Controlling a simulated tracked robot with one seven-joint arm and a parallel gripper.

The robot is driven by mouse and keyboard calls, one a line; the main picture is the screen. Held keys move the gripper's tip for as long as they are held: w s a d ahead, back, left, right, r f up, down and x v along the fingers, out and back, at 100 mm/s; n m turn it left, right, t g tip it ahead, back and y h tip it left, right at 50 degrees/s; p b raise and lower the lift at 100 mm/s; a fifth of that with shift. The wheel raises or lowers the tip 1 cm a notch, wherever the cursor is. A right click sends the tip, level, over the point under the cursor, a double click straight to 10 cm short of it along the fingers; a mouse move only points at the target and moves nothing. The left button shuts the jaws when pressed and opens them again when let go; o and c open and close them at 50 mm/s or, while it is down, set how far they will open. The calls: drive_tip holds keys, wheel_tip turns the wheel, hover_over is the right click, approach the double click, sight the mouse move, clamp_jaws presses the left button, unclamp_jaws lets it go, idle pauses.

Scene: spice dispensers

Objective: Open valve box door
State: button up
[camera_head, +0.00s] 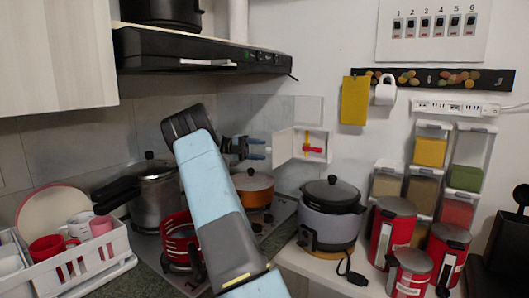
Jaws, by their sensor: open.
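The white valve box (326,146) is fixed to the wall right of the picture's centre. Its interior shows, with a red and yellow valve (312,149) inside. Its white door (284,147) stands swung out to the left of the box, so the box is open. My gripper (266,149) is just left of the door, its fingers pointing right toward it. The fingers are apart with nothing visible between them. I cannot tell whether a fingertip touches the door. My pale blue arm rises from the bottom of the picture.
Below the box are an orange pot (254,188) and a grey cooker (330,212). A dark range hood (195,52) overhangs the upper left. A steel pressure cooker (155,195) and a dish rack (85,255) stand left. Red canisters (393,228) and spice dispensers (430,150) stand right.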

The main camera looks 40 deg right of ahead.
drive_tip(key=shift+v, duration=2.5)
